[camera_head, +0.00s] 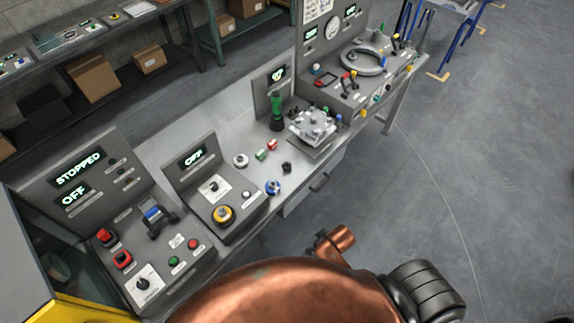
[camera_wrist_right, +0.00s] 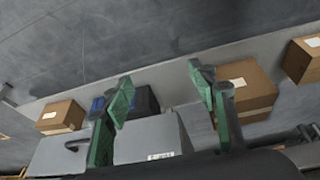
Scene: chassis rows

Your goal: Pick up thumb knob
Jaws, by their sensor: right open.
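Several small loose parts lie on the grey bench top (camera_head: 223,145). A small dark knob-like part (camera_head: 287,167) lies near the bench's front edge and may be the thumb knob; it is too small to be sure. Close by are a blue and silver round part (camera_head: 273,187), a pale round part (camera_head: 240,160), a green block (camera_head: 260,155) and a red block (camera_head: 271,144). My right gripper (camera_wrist_right: 161,80) has its two green-padded fingers spread wide, with nothing held between them. It does not show in the head view. My left gripper is not in view.
Control boxes (camera_head: 215,190) flank the loose parts on the left; a metal fixture (camera_head: 313,124) stands to the right. A drawer (camera_head: 318,185) is below the bench top. Cardboard boxes (camera_wrist_right: 245,88) lie beyond my right fingers. Open floor (camera_head: 480,160) extends at right.

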